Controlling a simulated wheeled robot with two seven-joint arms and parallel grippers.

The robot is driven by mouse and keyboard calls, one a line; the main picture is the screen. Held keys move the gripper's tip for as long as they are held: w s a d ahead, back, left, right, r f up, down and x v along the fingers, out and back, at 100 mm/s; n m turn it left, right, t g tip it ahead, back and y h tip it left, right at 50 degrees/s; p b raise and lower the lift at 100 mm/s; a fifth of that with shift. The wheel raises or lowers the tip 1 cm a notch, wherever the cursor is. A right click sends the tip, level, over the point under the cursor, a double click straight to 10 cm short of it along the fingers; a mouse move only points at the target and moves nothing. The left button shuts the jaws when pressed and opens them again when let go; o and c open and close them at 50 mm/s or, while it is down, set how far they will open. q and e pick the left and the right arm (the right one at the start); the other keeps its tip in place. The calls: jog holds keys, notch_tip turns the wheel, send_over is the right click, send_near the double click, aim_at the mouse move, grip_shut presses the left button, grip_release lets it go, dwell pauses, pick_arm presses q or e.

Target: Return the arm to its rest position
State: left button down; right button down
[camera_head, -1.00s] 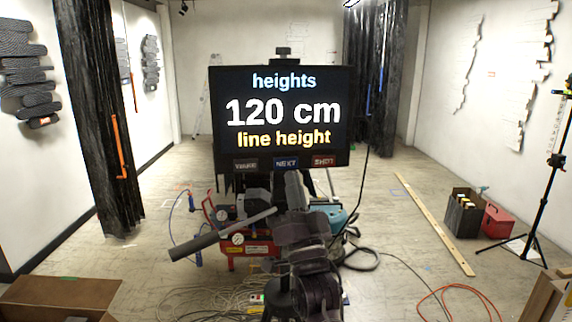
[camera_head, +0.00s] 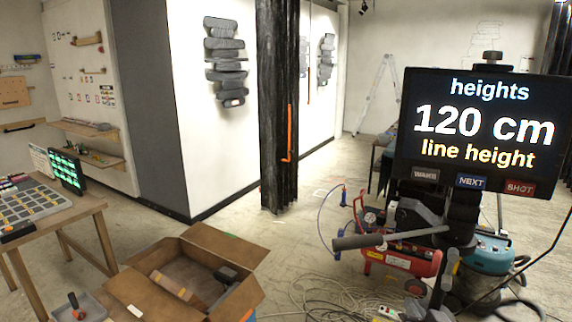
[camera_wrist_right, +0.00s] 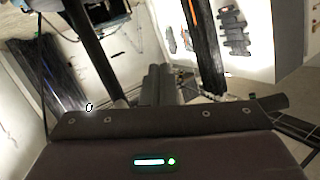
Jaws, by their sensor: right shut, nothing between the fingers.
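My right arm stands in front of the screen's stand in the head view, at the lower right. Its dark gripper (camera_head: 460,215) is below the screen, partly lost against dark parts behind it. In the right wrist view the grey fingers (camera_wrist_right: 156,84) are together, with nothing seen between them. My left gripper is not in view.
A black screen (camera_head: 480,132) reads "120 cm". A red compressor (camera_head: 398,262) and cables (camera_head: 335,298) lie near the arm. An open cardboard box (camera_head: 235,252) and a wooden table (camera_head: 85,212) are at left. Floor before the black curtain (camera_head: 279,110) is clear.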

jog(key=s+a+f+n+g+y, duration=0.1)
jog(key=s+a+f+n+g, duration=0.2)
jog(key=s+f+g, duration=0.45)
jog(key=s+a+f+n+g, duration=0.35)
jog(key=s+f, duration=0.45)
jog(key=s, duration=0.4)
notch_tip(320, 180, down, 34)
jog(key=s+d+g+b, duration=0.1)
jog(key=s+g+b, duration=0.1)
jog(key=s, duration=0.1)
jog(key=s+d+f+b, duration=0.1)
jog(key=s+f, duration=0.8)
jog(key=s+d+f+g, duration=0.1)
jog(key=s+d+f, duration=0.1)
jog(key=s+f, duration=0.7)
jog(key=shift+s+d+f+g+b, duration=0.25)
jog(key=shift+s+g+b, duration=0.05)
jog(key=shift+s+b, duration=0.1)
